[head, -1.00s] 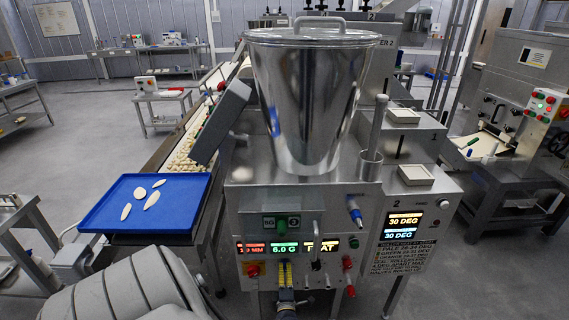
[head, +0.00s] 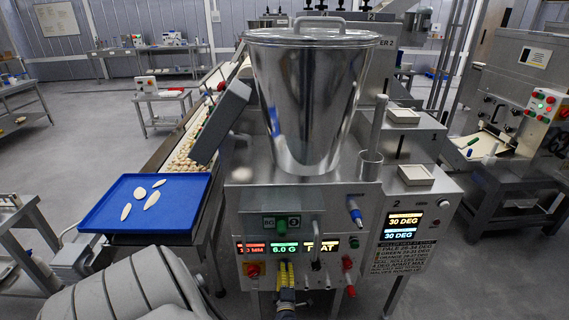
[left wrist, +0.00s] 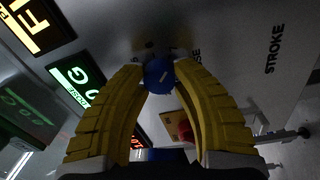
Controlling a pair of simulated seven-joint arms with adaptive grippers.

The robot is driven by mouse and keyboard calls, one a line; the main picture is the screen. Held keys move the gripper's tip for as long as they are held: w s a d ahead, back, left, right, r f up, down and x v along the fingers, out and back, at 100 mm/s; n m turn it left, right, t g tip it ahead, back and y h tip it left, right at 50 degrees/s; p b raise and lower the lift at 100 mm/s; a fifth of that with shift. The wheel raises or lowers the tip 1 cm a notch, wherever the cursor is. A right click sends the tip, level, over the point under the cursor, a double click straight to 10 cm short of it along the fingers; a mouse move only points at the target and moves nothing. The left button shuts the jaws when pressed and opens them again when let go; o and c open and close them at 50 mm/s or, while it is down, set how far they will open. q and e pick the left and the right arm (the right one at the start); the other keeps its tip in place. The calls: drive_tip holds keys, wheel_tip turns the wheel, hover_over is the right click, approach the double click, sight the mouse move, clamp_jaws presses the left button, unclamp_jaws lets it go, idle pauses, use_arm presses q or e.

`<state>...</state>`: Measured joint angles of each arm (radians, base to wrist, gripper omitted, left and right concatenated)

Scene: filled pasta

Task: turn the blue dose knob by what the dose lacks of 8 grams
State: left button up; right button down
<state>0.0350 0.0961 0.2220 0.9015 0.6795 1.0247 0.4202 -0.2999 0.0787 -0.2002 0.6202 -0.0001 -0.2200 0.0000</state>
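The blue dose knob (left wrist: 158,74) sits between the yellow fingertips of my left gripper (left wrist: 160,66) in the left wrist view. Both fingers appear to touch its sides, and a short pale mark shows slanted on its face. In the head view my left gripper (head: 286,272) is at the machine front, just under the green dose display (head: 285,248), which reads 6.0 G. The knob is hidden there behind the fingers. The dose display also shows tilted in the left wrist view (left wrist: 77,77). My right gripper is in neither view.
A red display (head: 252,248) and an amber display (head: 322,246) flank the dose display. A red knob (head: 253,270) is left of my fingers; a small lever (head: 316,265) and red-handled parts (head: 348,264) are to the right. A steel hopper (head: 305,100) stands above.

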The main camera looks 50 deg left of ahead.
use_arm(q)
drive_tip(key=o, duration=0.6)
drive_tip(key=shift+c, duration=0.2)
drive_tip(key=v, duration=1.2)
